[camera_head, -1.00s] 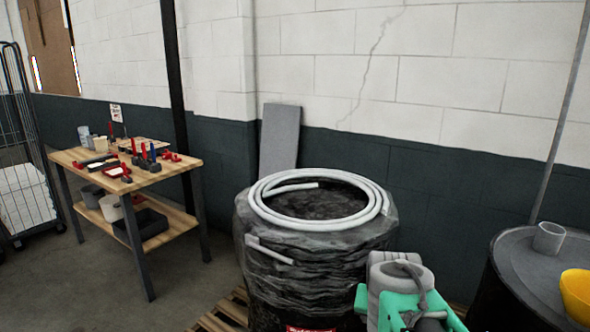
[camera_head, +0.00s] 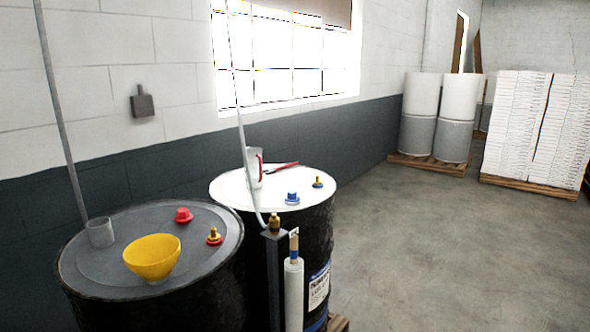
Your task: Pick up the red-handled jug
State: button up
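The red-handled jug (camera_head: 253,168) stands upright on the white lid of a dark drum (camera_head: 230,190), near the middle of the head view. It is pale and see-through grey, and its red handle is on its right side. A thin pale pipe passes close to its left side and seems to overlap it in the picture. My gripper is not in view.
A red-handled tool (camera_head: 282,167), a blue cap (camera_head: 292,198) and a brass fitting (camera_head: 317,182) share the white lid. A yellow bowl (camera_head: 152,258), grey cup (camera_head: 101,232) and red cap (camera_head: 183,215) sit on the nearer drum.

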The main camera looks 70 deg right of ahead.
aim_at(256, 156)
jog(key=z, duration=4.05)
jog(key=i, duration=1.05)
jog(key=u, duration=3.8)
